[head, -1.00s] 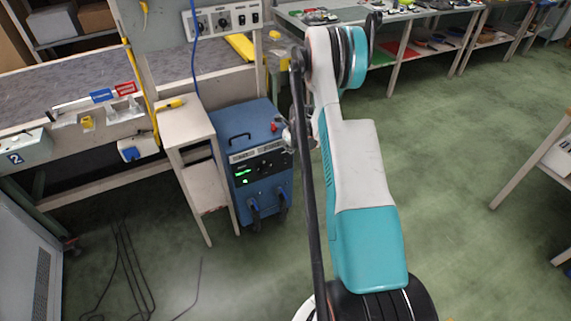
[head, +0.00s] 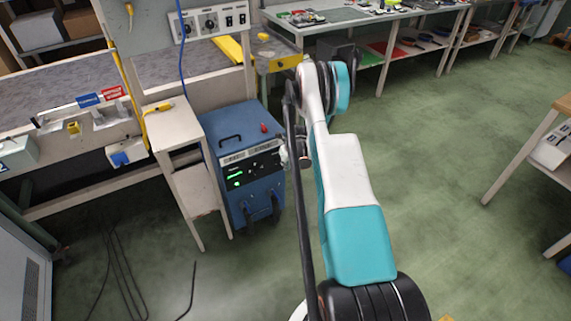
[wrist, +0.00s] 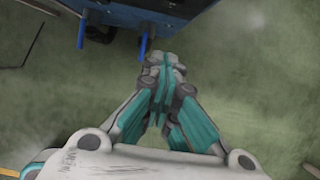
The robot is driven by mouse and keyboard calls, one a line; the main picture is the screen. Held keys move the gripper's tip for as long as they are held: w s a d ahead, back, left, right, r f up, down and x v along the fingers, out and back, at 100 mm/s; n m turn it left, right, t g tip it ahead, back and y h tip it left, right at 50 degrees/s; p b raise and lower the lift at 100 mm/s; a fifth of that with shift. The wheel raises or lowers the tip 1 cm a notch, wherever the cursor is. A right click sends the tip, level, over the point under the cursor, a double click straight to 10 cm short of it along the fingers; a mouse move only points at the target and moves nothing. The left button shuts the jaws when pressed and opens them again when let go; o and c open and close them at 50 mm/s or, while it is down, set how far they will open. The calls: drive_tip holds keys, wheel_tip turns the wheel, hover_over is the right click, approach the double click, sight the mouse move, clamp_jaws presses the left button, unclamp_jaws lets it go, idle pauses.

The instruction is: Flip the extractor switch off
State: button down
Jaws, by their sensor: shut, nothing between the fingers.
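My gripper (wrist: 163,66) is shut and empty in the wrist view, pointing at the floor beside the blue machine (wrist: 150,12). In the head view the gripper is mostly hidden by my arm. It is well below the panel and apart from it.
The blue machine (head: 228,125) with a lit green display stands below the panel, beside a narrow beige stand (head: 172,125). A blue cable (head: 181,60) hangs from the panel. Workbenches (head: 375,28) line the back. Green floor at right is open. Black cables lie on the floor at left.

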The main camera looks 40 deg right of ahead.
sight(276, 162)
drive_tip(key=shift+w+d+f+b, duration=0.25)
drive_tip(key=shift+w+f+b, duration=0.35)
drive_tip(key=shift+w+f, duration=0.4)
drive_tip(key=shift+w+d+f+b, duration=0.25)
drive_tip(key=shift+w+f+b, duration=0.4)
drive_tip(key=shift+w+f, duration=0.3)
drive_tip(key=shift+w+d+f+b, duration=0.25)
drive_tip(key=shift+w+f+b, duration=0.35)
drive_tip(key=shift+w+f, duration=0.4)
